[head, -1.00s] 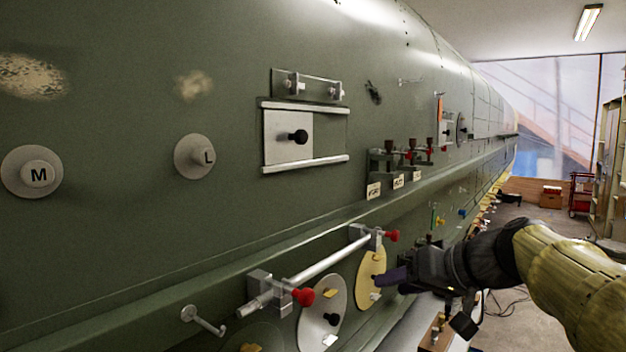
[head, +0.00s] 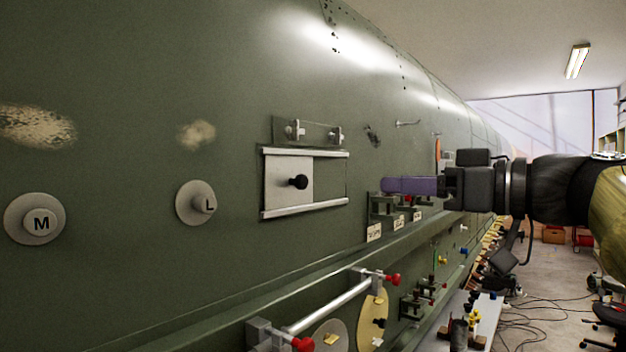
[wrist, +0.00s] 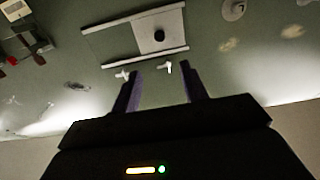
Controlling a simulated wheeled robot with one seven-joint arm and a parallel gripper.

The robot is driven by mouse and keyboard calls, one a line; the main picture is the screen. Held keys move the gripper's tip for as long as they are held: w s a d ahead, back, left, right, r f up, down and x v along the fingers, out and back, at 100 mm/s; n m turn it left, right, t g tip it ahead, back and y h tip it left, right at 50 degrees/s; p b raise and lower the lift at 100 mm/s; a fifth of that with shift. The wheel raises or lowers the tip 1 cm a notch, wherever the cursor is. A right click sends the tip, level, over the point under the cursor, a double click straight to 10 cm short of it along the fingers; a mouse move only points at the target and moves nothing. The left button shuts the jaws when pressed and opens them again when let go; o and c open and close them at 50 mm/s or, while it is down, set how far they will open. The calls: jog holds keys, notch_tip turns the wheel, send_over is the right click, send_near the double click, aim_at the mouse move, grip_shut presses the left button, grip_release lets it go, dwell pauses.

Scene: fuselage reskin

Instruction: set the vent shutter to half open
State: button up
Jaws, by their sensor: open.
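The vent shutter (head: 279,183) is a light grey sliding plate with a black knob (head: 298,182), between two silver rails (head: 305,153) on the green fuselage wall. The plate covers the left part of the frame; the right part shows a dark green area (head: 330,181). In the wrist view the shutter plate (wrist: 166,24) and its knob (wrist: 159,35) appear upside down near the top. My gripper (head: 384,185) has purple fingers and is to the right of the shutter, apart from it. In the wrist view its two fingers (wrist: 160,88) are spread with nothing between them.
A bracket with two pale pegs (head: 315,132) sits just above the shutter. A silver bar with red ends (head: 330,300) is below.

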aim_at(305, 181)
jog(key=p+x, duration=0.6)
jog(key=x, duration=0.9)
jog(key=shift+w+a+r, duration=0.1)
jog(key=shift+w+a, duration=0.35)
jog(key=shift+a, duration=0.05)
jog(key=shift+c, duration=0.4)
grip_shut()
